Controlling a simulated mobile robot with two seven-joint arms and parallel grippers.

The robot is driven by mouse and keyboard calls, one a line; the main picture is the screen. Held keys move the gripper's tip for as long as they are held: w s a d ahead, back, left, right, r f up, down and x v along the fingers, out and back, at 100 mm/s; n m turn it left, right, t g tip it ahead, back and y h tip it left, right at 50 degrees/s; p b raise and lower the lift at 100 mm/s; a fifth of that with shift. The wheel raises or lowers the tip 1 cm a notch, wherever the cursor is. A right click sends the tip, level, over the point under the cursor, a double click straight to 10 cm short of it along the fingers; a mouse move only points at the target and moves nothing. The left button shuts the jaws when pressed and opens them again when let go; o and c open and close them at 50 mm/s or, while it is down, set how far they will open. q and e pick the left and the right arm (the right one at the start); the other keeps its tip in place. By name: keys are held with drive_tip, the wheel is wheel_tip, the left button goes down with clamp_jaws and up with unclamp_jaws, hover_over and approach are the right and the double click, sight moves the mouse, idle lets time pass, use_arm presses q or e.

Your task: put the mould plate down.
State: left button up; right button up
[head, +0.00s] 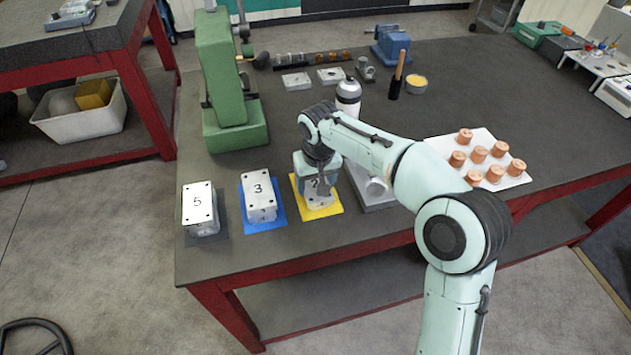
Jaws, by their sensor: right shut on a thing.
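My right gripper (318,182) points down over the yellow mat (329,212), shut on a mould plate (312,187) whose number is partly covered by the fingers. The plate is at the mould base (321,200) on that mat; I cannot tell if it rests on it or hangs just above. To its left, a plate marked 3 (259,187) sits on a base (263,214) on the blue mat (279,214). Further left, a plate marked 5 (199,203) sits on a block on a dark mat (220,226). My left gripper is not in view.
A grey metal plate (377,200) lies just right of the yellow mat, partly behind my arm. A white sheet with several copper cylinders (479,154) is further right. A green press (224,90) and a bottle (348,95) stand behind. The table's front edge is close.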

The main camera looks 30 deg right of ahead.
drive_tip(key=shift+r, duration=0.1)
drive_tip(key=o, duration=1.5)
drive_tip(key=shift+f, duration=0.2)
drive_tip(key=r, duration=0.4)
drive_tip(key=s+r+p, duration=0.1)
drive_tip(key=r, duration=0.3)
drive_tip(key=r+p, duration=0.1)
drive_tip(key=r, duration=0.3)
drive_tip(key=shift+s+a+r, duration=0.1)
drive_tip(key=shift+s+a, duration=0.1)
drive_tip(key=shift+s, duration=0.2)
